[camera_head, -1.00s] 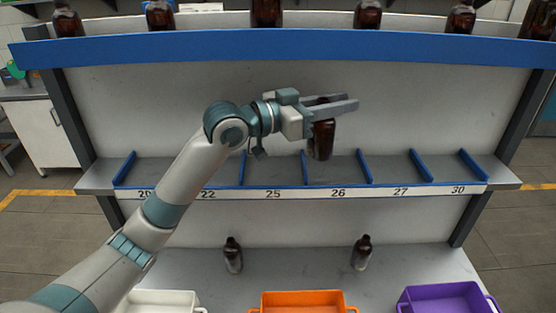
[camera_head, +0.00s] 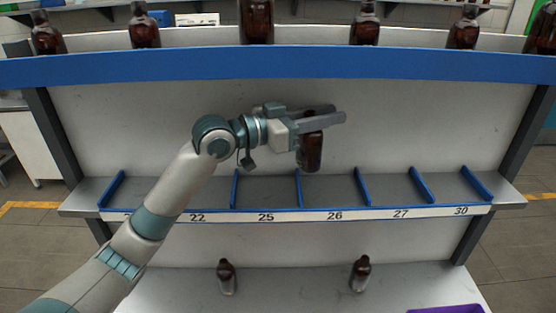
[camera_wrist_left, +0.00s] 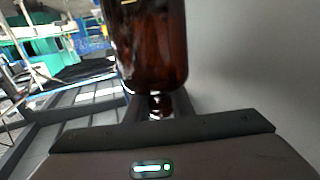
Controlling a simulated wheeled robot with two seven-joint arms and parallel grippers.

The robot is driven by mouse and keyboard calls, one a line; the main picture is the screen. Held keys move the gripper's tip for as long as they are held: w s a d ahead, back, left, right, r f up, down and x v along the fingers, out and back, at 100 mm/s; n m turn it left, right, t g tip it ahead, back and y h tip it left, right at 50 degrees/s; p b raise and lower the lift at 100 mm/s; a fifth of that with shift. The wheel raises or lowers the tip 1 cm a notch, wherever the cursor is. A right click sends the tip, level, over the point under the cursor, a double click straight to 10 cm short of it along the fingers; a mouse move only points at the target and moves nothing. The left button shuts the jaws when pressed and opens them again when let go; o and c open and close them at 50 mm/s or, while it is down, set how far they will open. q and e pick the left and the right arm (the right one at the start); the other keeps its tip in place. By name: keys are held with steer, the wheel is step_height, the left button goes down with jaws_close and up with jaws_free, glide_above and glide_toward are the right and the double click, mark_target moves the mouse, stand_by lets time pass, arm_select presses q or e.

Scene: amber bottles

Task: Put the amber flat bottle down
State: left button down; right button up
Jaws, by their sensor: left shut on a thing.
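The amber flat bottle (camera_head: 311,152) is dark brown and hangs roughly upright in my left gripper (camera_head: 338,113). The gripper is shut on its upper part, and the bottle's base is in the air above the middle shelf (camera_head: 265,193). In the head view the base appears just above the blue divider between the slots labelled 25 and 26. My right gripper is not in view.
Blue dividers (camera_head: 362,186) split the middle shelf into numbered slots, which look empty. Several amber bottles (camera_head: 257,20) stand on the top shelf behind a blue edge (camera_head: 150,67). Two more, left (camera_head: 227,277) and right (camera_head: 360,274), stand on the lower shelf. A purple bin (camera_head: 447,309) shows at the bottom.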

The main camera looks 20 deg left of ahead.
arm_select(q)
steer(key=a+f+b, duration=0.5)
steer(key=a+b, duration=0.1)
steer(key=a, duration=0.3)
steer(key=shift+s+a+f+b, duration=0.25)
steer(key=shift+s+a+b, duration=0.05)
steer(key=shift+a+b, duration=0.05)
steer(key=shift+f, duration=0.1)
steer(key=shift+f+b, duration=1.3)
steer(key=shift+f, duration=0.65)
